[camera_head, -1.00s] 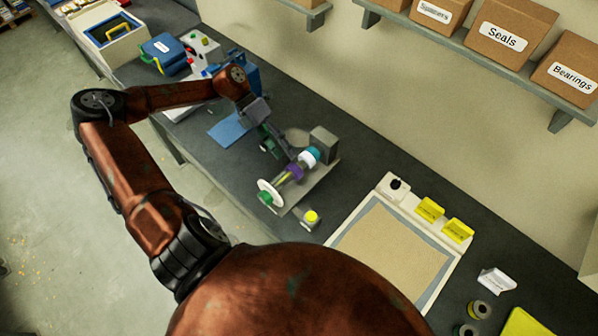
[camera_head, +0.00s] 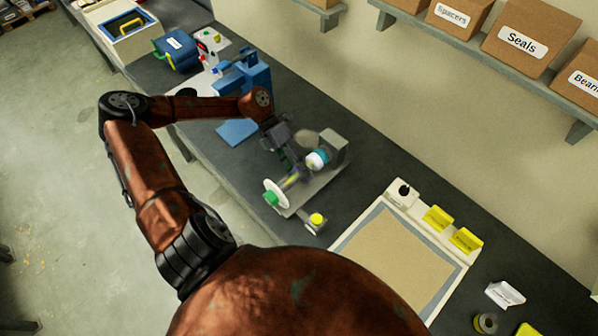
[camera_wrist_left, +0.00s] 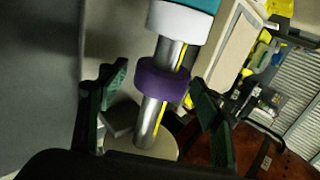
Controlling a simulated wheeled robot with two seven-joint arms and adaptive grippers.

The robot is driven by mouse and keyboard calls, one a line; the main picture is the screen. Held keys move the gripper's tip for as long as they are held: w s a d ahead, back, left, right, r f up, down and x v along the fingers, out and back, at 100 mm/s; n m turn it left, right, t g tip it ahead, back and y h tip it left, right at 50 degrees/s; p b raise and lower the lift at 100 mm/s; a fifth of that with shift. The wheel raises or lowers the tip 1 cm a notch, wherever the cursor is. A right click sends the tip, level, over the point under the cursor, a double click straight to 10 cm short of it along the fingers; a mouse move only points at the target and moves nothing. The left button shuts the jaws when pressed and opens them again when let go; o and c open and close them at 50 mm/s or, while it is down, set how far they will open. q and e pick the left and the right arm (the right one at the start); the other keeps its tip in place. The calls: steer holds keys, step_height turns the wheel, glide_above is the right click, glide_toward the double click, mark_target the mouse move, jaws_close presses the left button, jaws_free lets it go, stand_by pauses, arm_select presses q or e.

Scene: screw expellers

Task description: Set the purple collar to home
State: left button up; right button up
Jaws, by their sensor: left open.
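The purple collar (camera_wrist_left: 163,86) sits around a silver shaft (camera_wrist_left: 150,128) with a yellow stripe in the left wrist view. A bare stretch of shaft separates it from a white ring (camera_wrist_left: 180,20) and a teal ring (camera_wrist_left: 190,4). My left gripper (camera_wrist_left: 157,82) is open, with one green-black finger on each side of the collar; I cannot tell whether either finger touches it. The shaft runs from a grey block (camera_head: 333,146) to a white disc (camera_head: 275,195) with a green end. My right gripper is out of view.
A small yellow-topped part (camera_head: 317,220) stands by the fixture's front edge. A tan-topped tray (camera_head: 395,245) with yellow blocks (camera_head: 437,218) is to the right. A blue machine (camera_head: 248,78) stands behind my left wrist. Labelled boxes (camera_head: 520,40) fill the wall shelf.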

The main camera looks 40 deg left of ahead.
arm_select(q)
steer(key=shift+c, duration=0.5)
steer(key=shift+w, duration=0.1)
jaws_close()
